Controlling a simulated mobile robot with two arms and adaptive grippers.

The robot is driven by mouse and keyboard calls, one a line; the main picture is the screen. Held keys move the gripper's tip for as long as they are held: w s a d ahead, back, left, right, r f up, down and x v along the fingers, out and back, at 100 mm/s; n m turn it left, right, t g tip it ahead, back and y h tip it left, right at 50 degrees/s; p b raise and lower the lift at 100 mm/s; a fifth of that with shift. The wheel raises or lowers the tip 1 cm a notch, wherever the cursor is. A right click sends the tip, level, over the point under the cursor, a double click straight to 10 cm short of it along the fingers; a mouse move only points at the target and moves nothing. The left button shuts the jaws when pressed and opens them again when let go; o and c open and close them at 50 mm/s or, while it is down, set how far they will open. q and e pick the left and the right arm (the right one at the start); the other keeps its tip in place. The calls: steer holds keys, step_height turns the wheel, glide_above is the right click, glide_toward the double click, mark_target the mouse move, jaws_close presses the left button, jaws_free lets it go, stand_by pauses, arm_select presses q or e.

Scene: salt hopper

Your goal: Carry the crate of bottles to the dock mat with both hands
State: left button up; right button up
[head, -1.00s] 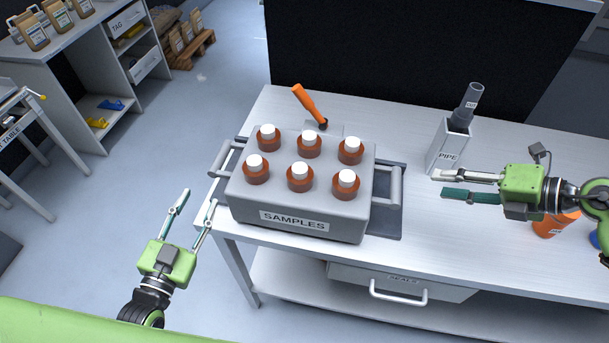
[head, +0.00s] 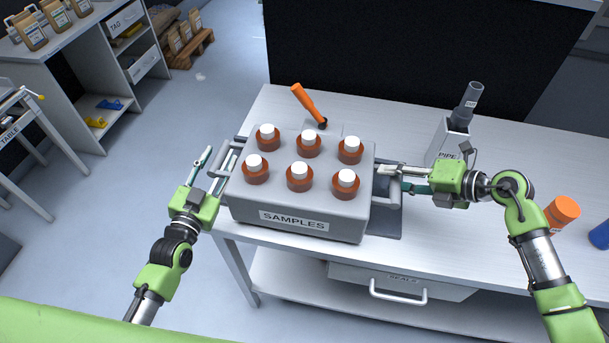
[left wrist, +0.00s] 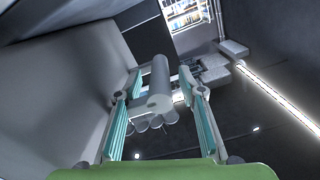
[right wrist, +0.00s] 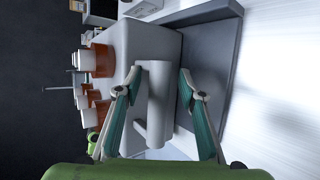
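The grey crate (head: 245,205) labelled SAMPLES stands on the table, with several brown white-capped bottles (head: 299,177) upright in its top. It has a bar handle at each end. My left gripper (head: 221,160) is open at the left handle; in the left wrist view that handle (left wrist: 160,85) lies between the fingers, with gaps. My right gripper (head: 394,181) is open at the right handle; in the right wrist view that handle (right wrist: 155,105) lies between the spread fingers. A dark grey flat mat (head: 388,222) lies under the crate; whether it is the dock mat I cannot tell.
A PIPE holder (head: 447,143) with a grey pipe is behind my right gripper. An orange cup (head: 561,212) and a blue object (head: 601,235) are at right. Open floor (head: 90,200) lies left of the table.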

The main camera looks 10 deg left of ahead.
arm_select(q)
jaws_close()
arm_select(e)
jaws_close()
